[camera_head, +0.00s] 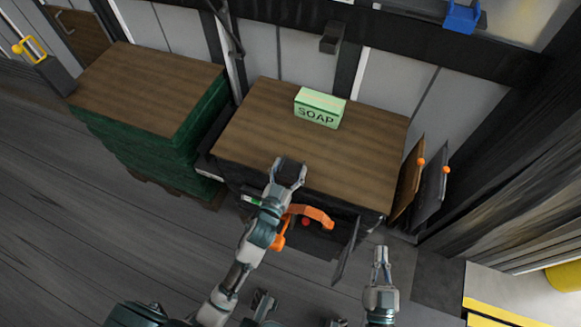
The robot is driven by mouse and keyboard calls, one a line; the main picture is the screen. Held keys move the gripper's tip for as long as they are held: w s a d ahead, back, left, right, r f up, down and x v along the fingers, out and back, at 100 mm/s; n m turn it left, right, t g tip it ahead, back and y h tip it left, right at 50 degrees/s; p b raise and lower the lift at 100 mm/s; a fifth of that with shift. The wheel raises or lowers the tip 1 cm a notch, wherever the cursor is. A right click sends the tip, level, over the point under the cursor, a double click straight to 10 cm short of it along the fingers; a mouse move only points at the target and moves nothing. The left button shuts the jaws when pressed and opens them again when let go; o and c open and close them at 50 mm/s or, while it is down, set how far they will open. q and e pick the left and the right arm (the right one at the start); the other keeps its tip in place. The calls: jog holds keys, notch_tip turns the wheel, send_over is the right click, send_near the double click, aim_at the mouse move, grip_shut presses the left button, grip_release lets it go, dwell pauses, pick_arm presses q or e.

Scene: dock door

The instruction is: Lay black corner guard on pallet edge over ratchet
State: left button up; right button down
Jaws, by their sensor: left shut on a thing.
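My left gripper (288,177) is over the front edge of the wood-topped pallet load (255,120). It is shut on a small dark piece that looks like the black corner guard (291,167), at the edge of the wood top. The fingers partly hide the piece, and I cannot tell whether it touches the wood. An orange ratchet handle (312,214) is on the dark front side, just below and right of my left gripper. My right gripper (381,262) is apart from the load, low and to the right. Its fingers look close together and hold nothing visible.
A green soap box (320,107) stands on the wood top. A second stack with green sides (150,85) is to the left. Panels with orange knobs (410,180) lean at the right. A dark flap (346,255) hangs below the load's front. Floor is clear at the left.

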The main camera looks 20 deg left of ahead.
jog(key=shift+s, duration=0.1)
pick_arm(q)
jog(key=shift+f, duration=0.55)
jog(key=o, duration=1.1)
jog(key=shift+o, duration=0.2)
pick_arm(e)
jog(key=shift+r+t, duration=0.4)
jog(key=shift+r, duration=0.05)
